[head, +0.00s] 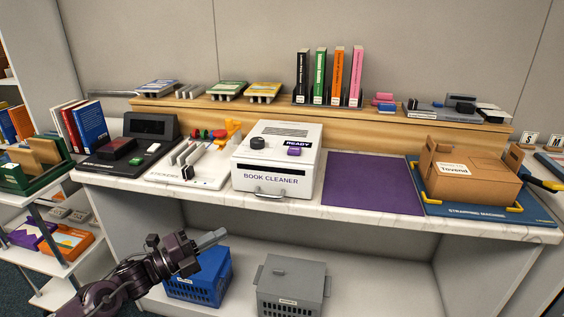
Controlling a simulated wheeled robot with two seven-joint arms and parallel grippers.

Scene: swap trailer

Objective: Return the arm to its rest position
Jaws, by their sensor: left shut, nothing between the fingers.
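My left gripper (212,239) is in front of the counter in the head view, low and left of centre. Its fingers are shut and hold nothing. My left arm (130,275) comes in from the lower left, bent, and the gripper points to the right. The gripper is below the counter top and overlaps the top of a blue crate (205,278) in the picture. I cannot tell whether it touches the crate. My right gripper is not in view.
The white counter (370,226) holds a book cleaner (275,182), a purple mat (372,183) and a cardboard box (470,178) on a blue strapping machine. A grey crate (291,285) stands below. A shelf unit (65,225) is at the left. The mat is bare.

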